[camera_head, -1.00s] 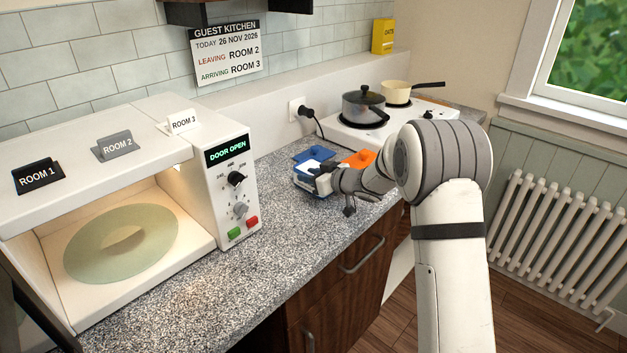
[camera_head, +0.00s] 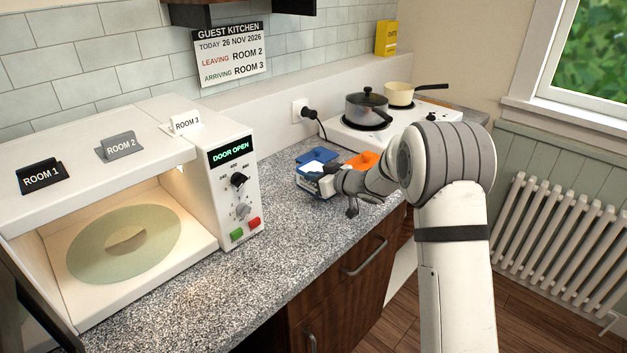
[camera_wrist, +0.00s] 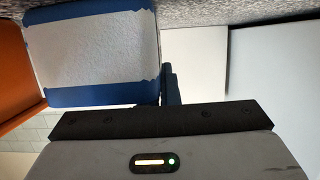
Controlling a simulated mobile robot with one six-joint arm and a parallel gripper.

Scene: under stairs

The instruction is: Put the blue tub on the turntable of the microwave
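The blue tub (camera_head: 318,155) stands on the counter right of the microwave, with a white patch on top and a paler side. In the wrist view a blue-edged white surface (camera_wrist: 92,45) fills the upper left. My gripper (camera_head: 326,181) is at the tub's near right side. Its fingers are mostly hidden, so I cannot tell whether they are apart or touch the tub. The microwave (camera_head: 216,205) stands at the left, its door open and its display reading DOOR OPEN.
An orange tub (camera_head: 363,160) sits right of the blue one, also at the wrist view's left edge (camera_wrist: 14,75). Behind are a hob with a grey lidded pot (camera_head: 366,108) and a cream pan (camera_head: 400,94). The counter (camera_head: 215,290) in front of the microwave is clear.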

